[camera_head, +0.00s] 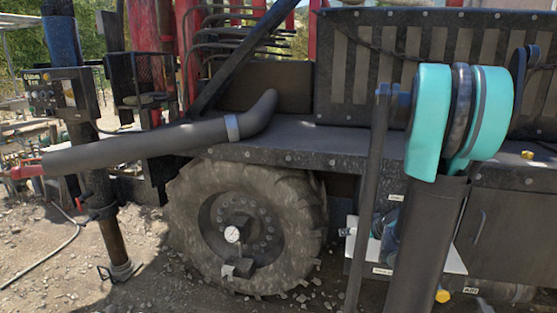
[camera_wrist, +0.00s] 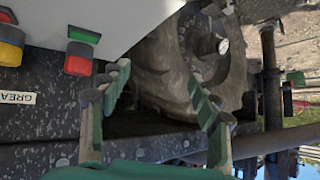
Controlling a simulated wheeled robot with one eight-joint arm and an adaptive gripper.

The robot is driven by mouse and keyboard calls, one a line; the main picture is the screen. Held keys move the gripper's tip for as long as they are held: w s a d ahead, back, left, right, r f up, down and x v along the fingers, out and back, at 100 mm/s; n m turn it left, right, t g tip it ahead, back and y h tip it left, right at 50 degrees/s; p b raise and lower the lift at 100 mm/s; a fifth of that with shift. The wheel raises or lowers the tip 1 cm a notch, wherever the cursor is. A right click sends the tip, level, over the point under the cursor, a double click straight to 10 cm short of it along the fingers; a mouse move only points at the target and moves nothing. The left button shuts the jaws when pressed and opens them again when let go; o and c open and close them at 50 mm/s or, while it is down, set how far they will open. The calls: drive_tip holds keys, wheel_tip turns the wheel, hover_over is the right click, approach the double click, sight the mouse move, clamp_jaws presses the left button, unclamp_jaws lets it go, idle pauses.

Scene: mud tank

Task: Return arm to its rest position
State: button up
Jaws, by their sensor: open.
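My gripper (camera_wrist: 160,98) shows in the wrist view. Its two green-lined fingers are spread apart with nothing between them. The large muddy wheel (camera_wrist: 175,70) is behind the gap between the fingers. In the head view my teal arm joint and dark arm links stand at the right, in front of the truck. I cannot make out the gripper's fingers in the head view.
The truck wheel (camera_head: 245,225) has a gauge (camera_head: 232,234) at its hub. A thick dark pipe (camera_head: 140,147) extends left above it. A white panel (camera_head: 452,257) is beside my arm. A dark post (camera_head: 113,245) stands on open gravel at the left.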

drive_tip(key=s+a+f+g+h, duration=0.1)
drive_tip(key=s+a+g, duration=0.1)
drive_tip(key=s, duration=0.5)
drive_tip(key=s+a+f+m+g+h, duration=0.1)
drive_tip(key=s+a+f, duration=0.1)
drive_tip(key=s, duration=0.5)
drive_tip(key=s+a+f+g+h, duration=0.1)
drive_tip(key=s+a+g, duration=0.1)
drive_tip(key=s+a, duration=0.2)
drive_tip(key=s, duration=0.3)
drive_tip(key=shift+s+a+f+m+g, duration=0.15)
drive_tip(key=shift+a+f+m+g, duration=0.15)
drive_tip(key=shift+a+f, duration=0.05)
drive_tip(key=shift+d, duration=0.1)
